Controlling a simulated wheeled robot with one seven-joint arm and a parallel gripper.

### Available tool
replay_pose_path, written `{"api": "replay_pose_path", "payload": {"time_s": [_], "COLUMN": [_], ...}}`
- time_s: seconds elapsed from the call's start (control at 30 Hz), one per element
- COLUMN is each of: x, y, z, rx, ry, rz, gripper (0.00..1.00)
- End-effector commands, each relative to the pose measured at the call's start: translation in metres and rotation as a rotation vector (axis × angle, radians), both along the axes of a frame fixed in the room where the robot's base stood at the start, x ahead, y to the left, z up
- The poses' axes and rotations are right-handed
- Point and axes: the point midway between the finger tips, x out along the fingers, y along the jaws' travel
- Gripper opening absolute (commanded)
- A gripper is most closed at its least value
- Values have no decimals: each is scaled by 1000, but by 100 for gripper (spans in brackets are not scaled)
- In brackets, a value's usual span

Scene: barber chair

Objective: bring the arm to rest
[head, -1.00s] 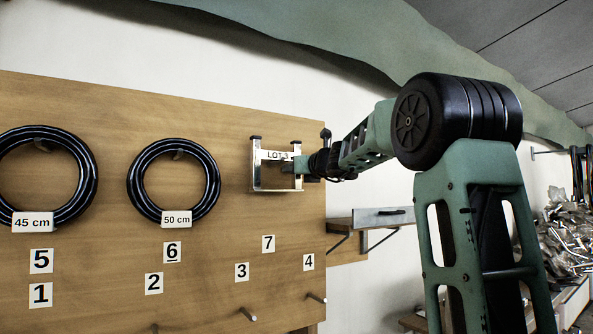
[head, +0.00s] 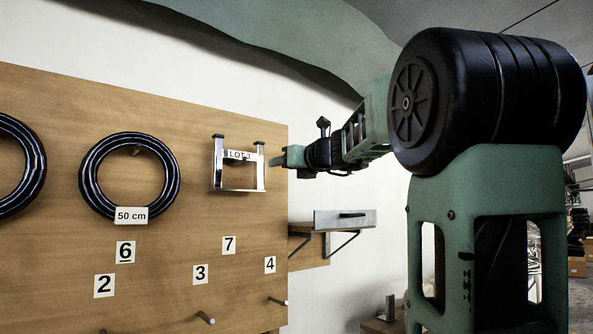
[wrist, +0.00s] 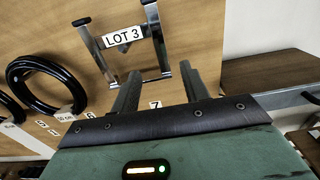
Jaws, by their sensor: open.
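My gripper (head: 278,159) is open and empty, just right of a metal frame labelled LOT 3 (head: 218,183) on the wooden board (head: 60,270). In the wrist view my gripper's two fingers (wrist: 160,90) stand apart, pointing toward the metal frame (wrist: 98,60), with nothing between them. My arm reaches in from the right of the head view, its forearm roughly level.
A black ring tagged 50 cm (head: 90,190) hangs on the board, with another ring (head: 30,165) cut off at the left edge. Pegs (head: 206,318) stick out below the number labels. A small shelf (head: 310,229) stands right of the board, below my gripper.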

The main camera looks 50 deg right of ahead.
Motion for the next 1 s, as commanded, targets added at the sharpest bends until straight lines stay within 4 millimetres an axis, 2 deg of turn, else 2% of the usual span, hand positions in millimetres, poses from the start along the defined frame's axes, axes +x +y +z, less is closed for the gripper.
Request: {"api": "replay_pose_path", "payload": {"time_s": [0.1,0.3,0.67,0.77,0.83,0.97,1.0], "x": [-21,-39,-40,-24,-7,26,34], "y": [6,10,12,28,49,108,129], "z": [-2,-1,-2,-22,-48,-111,-131], "rx": [-2,0,-2,-49,-113,-303,-373], "ry": [0,0,5,63,133,294,341], "rz": [0,1,5,53,119,299,364], "gripper": [45,45,45,45,45,45,45]}}
